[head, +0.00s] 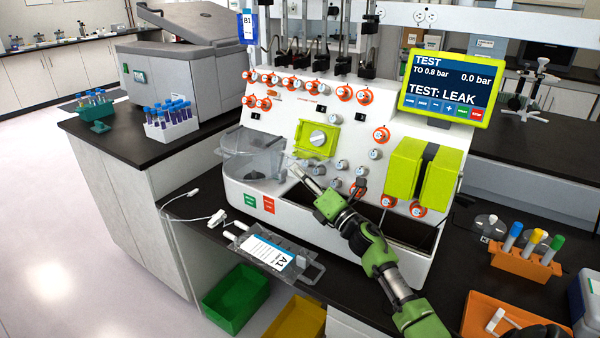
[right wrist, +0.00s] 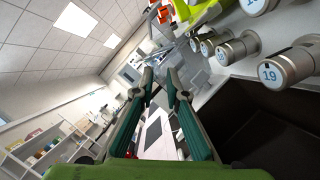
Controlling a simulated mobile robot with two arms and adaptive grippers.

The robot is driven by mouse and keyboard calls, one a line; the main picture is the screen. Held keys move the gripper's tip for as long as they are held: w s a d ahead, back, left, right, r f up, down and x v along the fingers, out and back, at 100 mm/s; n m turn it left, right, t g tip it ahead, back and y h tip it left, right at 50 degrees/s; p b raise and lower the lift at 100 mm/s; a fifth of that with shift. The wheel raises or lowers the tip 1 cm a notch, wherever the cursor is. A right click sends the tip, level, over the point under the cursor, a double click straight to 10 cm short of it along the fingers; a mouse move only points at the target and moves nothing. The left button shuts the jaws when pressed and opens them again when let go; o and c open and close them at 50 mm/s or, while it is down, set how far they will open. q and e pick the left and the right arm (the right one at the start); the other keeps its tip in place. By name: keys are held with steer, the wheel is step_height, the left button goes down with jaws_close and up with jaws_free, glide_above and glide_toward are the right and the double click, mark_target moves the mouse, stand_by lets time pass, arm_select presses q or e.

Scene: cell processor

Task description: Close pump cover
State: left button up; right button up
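A clear, see-through cover (head: 252,150) sticks out from the left front of the white cell processor (head: 300,215). A lime-green square housing with a pale round knob (head: 317,141) is to its right on the sloped panel. I cannot tell for sure which of these is the pump cover. My right gripper (head: 296,172) points left, just right of the clear cover, with no contact that I can make out. In the right wrist view its two fingers (right wrist: 161,78) are apart with nothing between them.
Numbered silver knobs (right wrist: 285,70) stick out close beside my right gripper. A clear bag with an A1 label (head: 268,252) lies on the dark bench in front. An orange tube rack (head: 520,262) stands at the right. Green (head: 236,298) and yellow bins stand below.

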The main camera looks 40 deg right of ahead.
steer(key=shift+w, duration=0.15)
jaws_close()
